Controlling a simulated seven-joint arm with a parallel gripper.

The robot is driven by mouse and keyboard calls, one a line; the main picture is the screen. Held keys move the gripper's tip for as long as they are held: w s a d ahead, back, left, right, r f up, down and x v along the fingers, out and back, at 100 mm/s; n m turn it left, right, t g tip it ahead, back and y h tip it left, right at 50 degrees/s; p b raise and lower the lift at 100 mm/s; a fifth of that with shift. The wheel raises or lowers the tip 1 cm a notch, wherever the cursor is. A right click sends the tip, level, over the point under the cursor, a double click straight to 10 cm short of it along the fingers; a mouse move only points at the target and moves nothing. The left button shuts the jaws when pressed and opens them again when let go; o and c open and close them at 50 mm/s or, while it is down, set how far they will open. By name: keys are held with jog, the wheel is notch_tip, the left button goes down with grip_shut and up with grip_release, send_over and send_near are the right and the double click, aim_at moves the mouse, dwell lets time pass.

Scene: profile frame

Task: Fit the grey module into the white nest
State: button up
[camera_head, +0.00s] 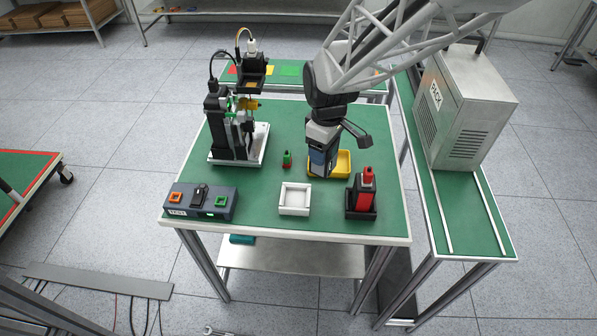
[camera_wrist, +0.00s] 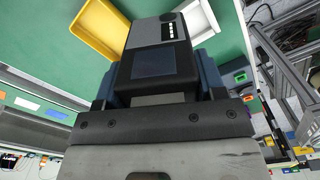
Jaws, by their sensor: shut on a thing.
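The grey module (camera_wrist: 150,38) is held in my gripper (camera_wrist: 160,80); in the wrist view its dark screen, a round dial and a row of small buttons show. In the head view my gripper (camera_head: 322,160) is in front of the yellow tray, behind and right of the white nest. The white nest (camera_head: 295,210) is a shallow square frame near the table's front edge and looks empty. Part of it also shows in the wrist view (camera_wrist: 204,20), beyond the module and apart from it. The module's underside is hidden.
A yellow tray (camera_head: 344,170) lies beside my gripper. A black holder with a red-topped item (camera_head: 367,188) stands right of the nest.

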jog(key=s+f+n, duration=0.2)
jog(key=s, duration=0.6)
jog(key=s+f+n, duration=0.3)
jog(key=s, duration=0.5)
jog(key=shift+s+f, duration=0.3)
jog(key=shift+s, duration=0.1)
jog(key=shift+w, duration=0.15)
send_over(295, 199)
jog(key=shift+f, duration=0.75)
jog(key=shift+f, duration=0.1)
jog(key=shift+f, duration=1.65)
jog(key=shift+f, duration=0.15)
jog(key=o, duration=1)
